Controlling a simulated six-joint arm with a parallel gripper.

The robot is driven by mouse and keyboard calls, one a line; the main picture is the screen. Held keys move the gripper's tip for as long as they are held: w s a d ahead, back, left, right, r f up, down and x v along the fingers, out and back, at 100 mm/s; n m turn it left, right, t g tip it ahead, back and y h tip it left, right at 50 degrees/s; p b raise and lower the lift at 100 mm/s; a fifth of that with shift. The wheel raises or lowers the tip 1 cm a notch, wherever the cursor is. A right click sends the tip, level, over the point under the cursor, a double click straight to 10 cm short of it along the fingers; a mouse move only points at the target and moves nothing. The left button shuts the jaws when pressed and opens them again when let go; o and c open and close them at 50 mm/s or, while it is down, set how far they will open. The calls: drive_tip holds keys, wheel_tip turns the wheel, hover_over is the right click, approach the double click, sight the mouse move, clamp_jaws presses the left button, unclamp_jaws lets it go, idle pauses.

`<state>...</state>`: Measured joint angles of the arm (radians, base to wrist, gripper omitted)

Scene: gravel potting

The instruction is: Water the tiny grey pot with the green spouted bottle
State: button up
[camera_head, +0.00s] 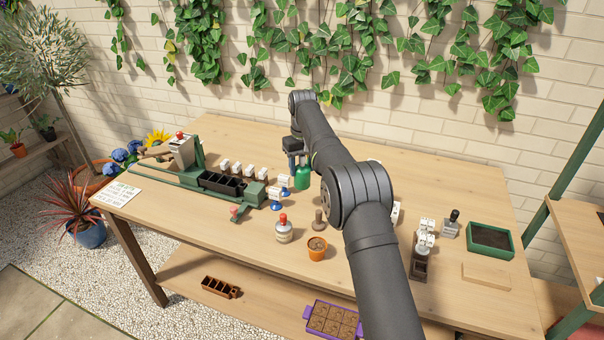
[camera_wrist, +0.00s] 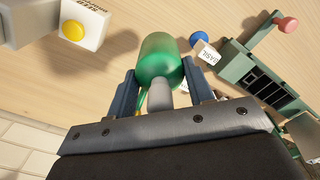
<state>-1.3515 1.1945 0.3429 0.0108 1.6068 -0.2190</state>
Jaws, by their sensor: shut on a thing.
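The green spouted bottle (camera_head: 303,179) is at the back middle of the table, beside my arm. My gripper (camera_head: 294,148) is above it. In the wrist view, the green bottle (camera_wrist: 160,58) sits between the two fingers of my gripper (camera_wrist: 155,90), which is shut on it. A grey neck or cap points back towards the camera. I cannot tell whether the base touches the table. I cannot make out the tiny grey pot for certain; my arm hides part of the table.
A green rack with a black tray (camera_head: 222,184) and several white-labelled pieces stand left of the bottle. A red-capped bottle (camera_head: 284,231) and a terracotta pot (camera_head: 317,250) stand in front. A green soil tray (camera_head: 490,239) and wooden block (camera_head: 486,276) lie right.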

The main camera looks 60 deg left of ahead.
drive_tip(key=o, duration=0.4)
drive_tip(key=shift+c, duration=0.6)
drive_tip(key=shift+w+d+r+m, duration=0.15)
drive_tip(key=shift+w+d+m, duration=0.2)
drive_tip(key=shift+m, duration=0.25)
drive_tip(key=w+d+f+m+g+y, duration=0.1)
drive_tip(key=w+d+m+g+y, duration=0.2)
drive_tip(key=d+m, duration=0.9)
drive_tip(key=shift+w+m+g+y, duration=0.3)
drive_tip(key=shift+w+m+y, duration=0.2)
drive_tip(key=shift+w+m, duration=1.65)
